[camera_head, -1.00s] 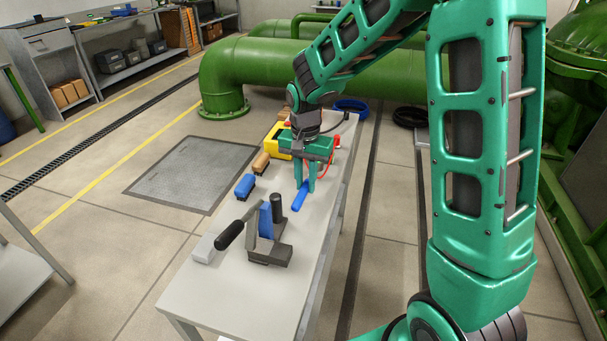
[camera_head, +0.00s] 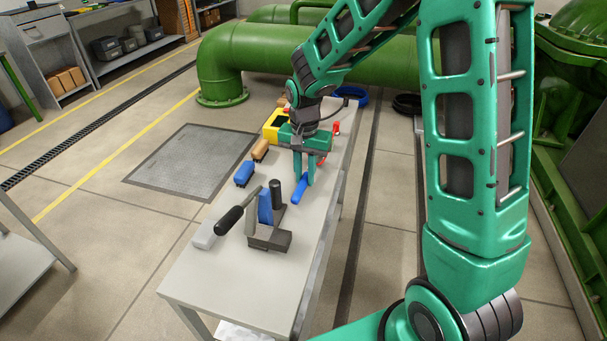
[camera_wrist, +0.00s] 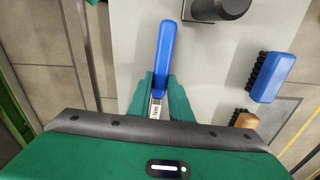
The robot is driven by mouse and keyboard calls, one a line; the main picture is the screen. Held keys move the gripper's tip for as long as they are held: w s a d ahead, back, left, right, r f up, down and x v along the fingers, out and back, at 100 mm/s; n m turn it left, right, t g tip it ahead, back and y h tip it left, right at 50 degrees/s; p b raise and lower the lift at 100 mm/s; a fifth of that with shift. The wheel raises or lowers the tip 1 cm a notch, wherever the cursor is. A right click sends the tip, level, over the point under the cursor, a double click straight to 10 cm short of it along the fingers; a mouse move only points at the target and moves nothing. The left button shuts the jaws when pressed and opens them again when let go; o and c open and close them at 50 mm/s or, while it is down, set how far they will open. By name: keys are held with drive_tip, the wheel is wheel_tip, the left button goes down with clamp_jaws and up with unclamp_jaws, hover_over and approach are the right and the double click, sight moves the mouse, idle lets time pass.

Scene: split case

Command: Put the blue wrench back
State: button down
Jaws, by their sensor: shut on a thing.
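My gripper (camera_head: 303,178) is shut on the blue wrench (camera_head: 299,190) over the table's right side, beyond the dark stand. The wrench's blue handle points toward the near end of the table. In the wrist view the blue handle (camera_wrist: 164,58) sticks out past the fingers, and a short metal part with small lettering (camera_wrist: 156,107) shows between them. The rest of the wrench is hidden under my gripper. I cannot tell how far the wrench is above the table.
On the grey table (camera_head: 215,285) stands a dark stand (camera_head: 270,238) with a blue plate (camera_head: 265,207), near a black-handled tool (camera_head: 229,220). A blue brush (camera_head: 244,174), a brown brush (camera_head: 260,150) and a yellow box (camera_head: 273,124) line the left edge. The near end is clear.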

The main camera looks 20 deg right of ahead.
drive_tip(key=shift+f, duration=0.35)
drive_tip(key=c, duration=1)
unclamp_jaws()
drive_tip(key=shift+c, duration=0.2)
drive_tip(key=shift+r, duration=2.85)
drive_tip(key=shift+s, duration=0.1)
